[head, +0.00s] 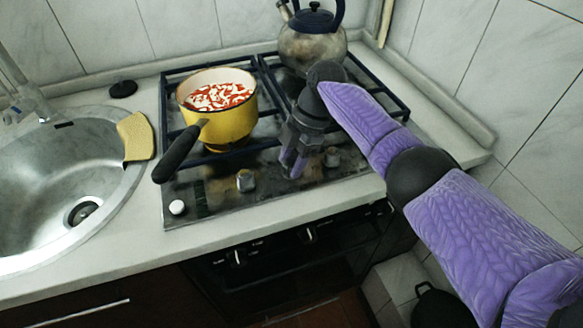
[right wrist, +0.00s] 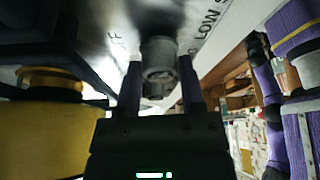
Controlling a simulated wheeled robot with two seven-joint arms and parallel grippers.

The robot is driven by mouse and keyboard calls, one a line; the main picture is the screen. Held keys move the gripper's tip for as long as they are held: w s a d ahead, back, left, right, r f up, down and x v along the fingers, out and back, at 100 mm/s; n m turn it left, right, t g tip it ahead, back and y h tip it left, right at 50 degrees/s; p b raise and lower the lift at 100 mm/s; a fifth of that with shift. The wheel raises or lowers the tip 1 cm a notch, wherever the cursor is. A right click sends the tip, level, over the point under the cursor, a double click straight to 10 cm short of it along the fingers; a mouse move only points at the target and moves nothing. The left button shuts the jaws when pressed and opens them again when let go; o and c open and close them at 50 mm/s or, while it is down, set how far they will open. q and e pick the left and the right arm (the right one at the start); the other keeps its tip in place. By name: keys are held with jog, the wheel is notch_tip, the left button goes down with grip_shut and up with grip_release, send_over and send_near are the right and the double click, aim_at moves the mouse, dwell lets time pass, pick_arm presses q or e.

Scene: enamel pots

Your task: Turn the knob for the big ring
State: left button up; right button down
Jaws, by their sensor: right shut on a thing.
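My right gripper (head: 293,165) reaches down to the front control panel of the black gas hob (head: 212,200). It is shut on a metal knob (right wrist: 159,58), which sits between the two fingers in the right wrist view. In the head view the gripper mostly hides this knob. Part of the word OFF and the word LOW show on the panel around it. Another knob (head: 246,180) stands to the left of the gripper, and one more knob (head: 332,157) to the right. My left gripper is not in view.
A yellow pot (head: 232,122) with red-and-white food stands on the left burner, its black handle (head: 178,153) reaching over the front left. A kettle (head: 311,48) stands at the back right. A sink (head: 50,190) with a yellow sponge (head: 136,137) is at left.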

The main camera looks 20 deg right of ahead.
jog(key=n+b, duration=0.1)
jog(key=n+g+b, duration=0.1)
jog(key=n+b, duration=0.1)
jog(key=shift+w+f+n, duration=0.1)
jog(key=shift+f+n, duration=0.2)
jog(key=shift+n+g+h+b, duration=0.3)
jog(key=shift+b, duration=0.3)
jog(key=shift+r+n+b, duration=0.15)
jog(key=shift+n+b, duration=0.6)
jog(key=shift+n, duration=0.05)
pick_arm(q)
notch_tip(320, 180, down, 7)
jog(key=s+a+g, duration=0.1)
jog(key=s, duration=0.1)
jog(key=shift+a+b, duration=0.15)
jog(key=shift+b, duration=0.25)
pick_arm(e)
jog(key=shift+r+n+g+h, duration=0.15)
jog(key=shift+n+g+h, duration=0.15)
jog(key=shift+n+h, duration=0.15)
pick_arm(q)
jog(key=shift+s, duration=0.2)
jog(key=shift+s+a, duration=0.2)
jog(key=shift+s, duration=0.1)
pick_arm(e)
jog(key=shift+c, duration=1)
grip_release()
